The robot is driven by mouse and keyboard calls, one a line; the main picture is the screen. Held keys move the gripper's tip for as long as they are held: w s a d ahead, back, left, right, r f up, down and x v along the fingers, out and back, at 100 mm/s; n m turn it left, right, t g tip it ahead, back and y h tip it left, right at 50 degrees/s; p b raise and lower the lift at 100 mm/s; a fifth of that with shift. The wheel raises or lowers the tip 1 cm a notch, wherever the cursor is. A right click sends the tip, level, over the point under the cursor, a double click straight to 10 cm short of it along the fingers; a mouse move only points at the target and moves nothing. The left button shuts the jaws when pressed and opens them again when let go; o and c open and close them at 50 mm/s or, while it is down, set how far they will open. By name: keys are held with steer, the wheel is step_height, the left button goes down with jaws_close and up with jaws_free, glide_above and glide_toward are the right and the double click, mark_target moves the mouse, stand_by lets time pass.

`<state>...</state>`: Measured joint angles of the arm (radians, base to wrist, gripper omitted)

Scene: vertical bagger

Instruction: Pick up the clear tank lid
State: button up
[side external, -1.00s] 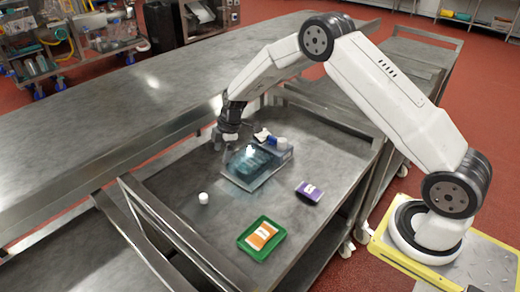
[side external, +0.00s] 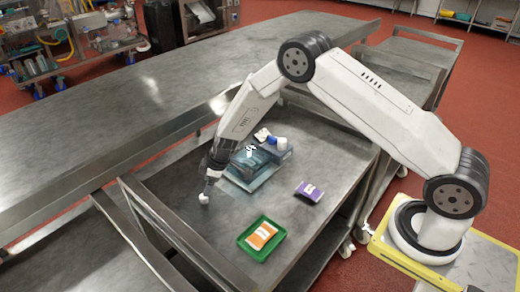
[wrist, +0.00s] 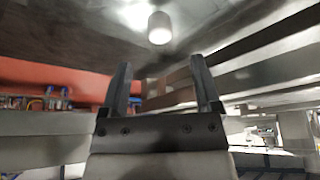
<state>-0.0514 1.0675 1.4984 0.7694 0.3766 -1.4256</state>
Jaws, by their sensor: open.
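A clear, bluish tank (side external: 258,178) sits on the lower metal table, with a small white piece (side external: 251,148) showing at its top. I cannot clearly tell its lid from its body. My gripper (side external: 206,190) is left of the tank and nearer the front, pointing down, low over a small white cylinder (side external: 203,199). In the wrist view, my gripper (wrist: 160,85) has its fingers apart with nothing between them. The white cylinder (wrist: 160,28) shows beyond the fingertips, roughly centred. I cannot tell whether the fingers touch it. The tank does not show clearly in the wrist view.
A green tray (side external: 245,246) holds an orange-and-white packet (side external: 262,235). A purple packet (side external: 308,192) lies right of the tank. A blue, white-topped item (side external: 279,144) stands by the tank's back. Metal rails (side external: 165,222) edge the table; its right front is clear.

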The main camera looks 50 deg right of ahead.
mark_target(204, 200)
steer(key=shift+f, duration=0.3)
steer(key=shift+a, duration=0.1)
steer(key=shift+x, duration=2.6)
jaws_close()
